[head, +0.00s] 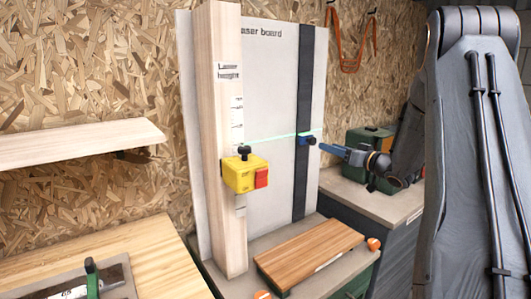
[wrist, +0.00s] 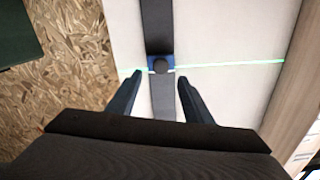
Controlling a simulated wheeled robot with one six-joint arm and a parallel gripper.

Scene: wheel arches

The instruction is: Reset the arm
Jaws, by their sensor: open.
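My gripper (head: 325,148) is at the end of my arm, to the right of the laser board (head: 270,100) in the head view. Its fingers point left at a small blue slider (head: 304,140) with a black knob on the dark vertical strip. In the wrist view my gripper (wrist: 159,76) has its two fingers spread apart with nothing held between them. The blue slider with its round knob (wrist: 160,65) shows just beyond and between the fingertips. I cannot tell whether they touch it. A green laser line (wrist: 228,65) crosses the board at the slider's height.
A yellow laser box (head: 240,175) with a red part sits on a wooden post (head: 222,100) left of the strip. A wooden board (head: 310,250) lies below on the bench. A green case (head: 368,145) stands behind my gripper. A shelf (head: 80,143) juts out at left.

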